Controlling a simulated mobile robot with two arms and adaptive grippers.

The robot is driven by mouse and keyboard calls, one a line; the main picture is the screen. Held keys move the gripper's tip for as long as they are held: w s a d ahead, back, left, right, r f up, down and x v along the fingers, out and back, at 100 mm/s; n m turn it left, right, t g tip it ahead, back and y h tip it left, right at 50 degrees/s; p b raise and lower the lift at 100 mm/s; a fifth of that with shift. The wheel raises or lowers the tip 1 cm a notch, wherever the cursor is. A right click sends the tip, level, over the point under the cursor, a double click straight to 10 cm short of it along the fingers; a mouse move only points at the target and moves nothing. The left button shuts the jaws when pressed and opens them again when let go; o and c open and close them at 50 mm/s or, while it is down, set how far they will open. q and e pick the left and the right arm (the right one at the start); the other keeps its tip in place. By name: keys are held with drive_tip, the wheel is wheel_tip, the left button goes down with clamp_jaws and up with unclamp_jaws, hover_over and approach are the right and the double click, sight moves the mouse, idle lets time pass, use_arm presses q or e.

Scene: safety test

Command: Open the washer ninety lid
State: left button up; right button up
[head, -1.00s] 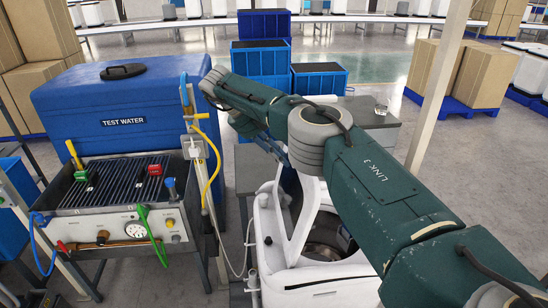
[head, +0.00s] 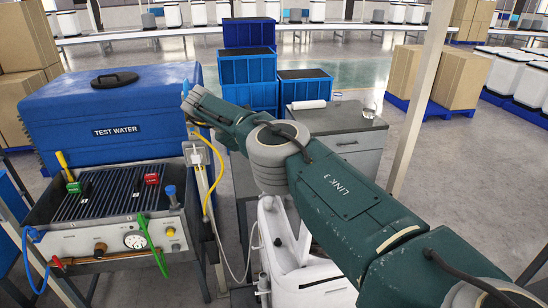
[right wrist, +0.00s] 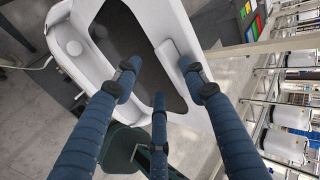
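The white washer (head: 312,284) stands low at the centre of the head view, largely covered by my right arm. Its white lid frame (head: 277,228) rises at a slant beside the arm; the drum opening is hidden now. The right wrist view shows a white frame (right wrist: 90,20) around a dark panel or opening (right wrist: 130,45); I cannot tell which. My right gripper (right wrist: 160,82) has its three blue fingers spread, with nothing between them, over this frame. The right-hand fingertip overlaps the frame's edge; contact is unclear. My left gripper is not in view.
A blue test water tank (head: 120,110) and a rack with gauge and hoses (head: 110,225) stand at left. A yellow hose (head: 218,165) hangs near my right wrist. A grey cabinet (head: 350,140) and blue crates (head: 245,80) stand behind. A pale post (head: 412,120) rises at right.

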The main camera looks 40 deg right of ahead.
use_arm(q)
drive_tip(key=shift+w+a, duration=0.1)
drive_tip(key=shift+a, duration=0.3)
use_arm(e)
drive_tip(key=shift+s+a+f, duration=0.1)
drive_tip(key=shift+s+f, duration=0.05)
drive_tip(key=shift+f, duration=0.75)
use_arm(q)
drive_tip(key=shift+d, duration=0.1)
use_arm(e)
wheel_tip(320, 180, up, 11)
drive_tip(key=shift+d, duration=0.25)
drive_tip(key=shift+r, duration=0.1)
